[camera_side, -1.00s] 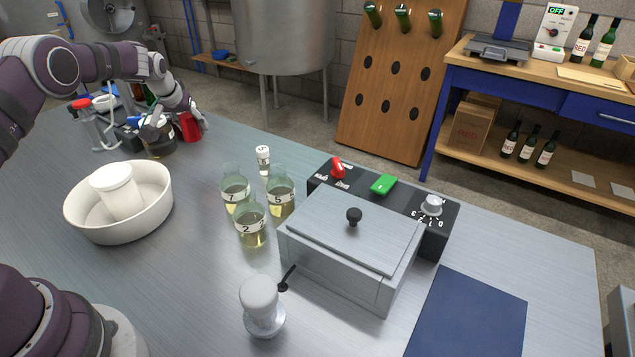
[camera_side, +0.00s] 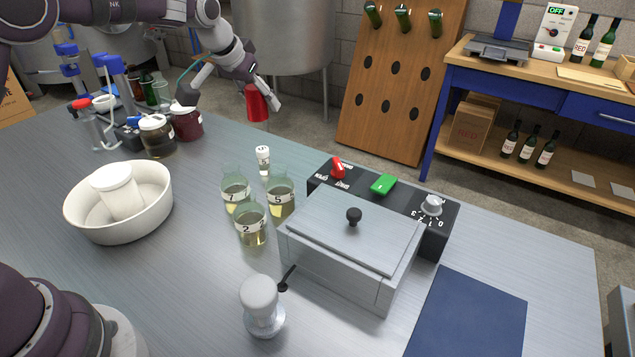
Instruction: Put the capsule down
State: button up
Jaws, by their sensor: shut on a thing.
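The capsule (camera_side: 256,103) is a small red cup shape, narrower at the top. My gripper (camera_side: 262,92) is shut on it and holds it in the air above the far part of the grey table, clear of everything below. One finger shows to the right of the capsule; the other side of the grip is partly hidden by the gripper itself. The capsule looks nearly upright.
Below are numbered beakers (camera_side: 251,226) and a small white-capped vial (camera_side: 263,160). A metal box with a lid (camera_side: 345,236) and control panel stands right of them. Jars (camera_side: 157,136) and a white bowl (camera_side: 80,228) stand left. A blue mat (camera_side: 468,315) lies front right, bare.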

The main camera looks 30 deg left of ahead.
jog(key=s+d+m+h, duration=0.2)
jog(key=s+d+m, duration=0.15)
jog(key=d, duration=0.45)
jog(key=s+d+m+g+h, duration=0.1)
jog(key=s+d+m, duration=0.2)
jog(key=s+d, duration=0.3)
jog(key=s+d+m+h, duration=0.2)
jog(key=s+d+m, duration=0.15)
jog(key=d, duration=0.55)
jog(key=s+d+f+m+g+h, duration=0.1)
jog(key=s+d+m+g, duration=0.3)
jog(key=s, duration=0.9)
jog(key=shift+t, duration=0.7)
jog(key=f, duration=0.5)
jog(key=d+f, duration=0.1)
jog(key=f, duration=0.2)
jog(key=shift+d+f, duration=0.1)
jog(key=shift+f, duration=0.5)
jog(key=w+d, duration=0.3)
jog(key=d, duration=0.1)
jog(key=w+d+f, duration=0.1)
jog(key=w+d, duration=0.2)
jog(key=d, duration=0.2)
jog(key=w+d, duration=0.3)
jog(key=d, duration=0.1)
jog(key=shift+d+f, duration=0.15)
jog(key=shift+f, duration=0.25)
notch_tip(320, 180, down, 3)
jog(key=shift+f, duration=0.2)
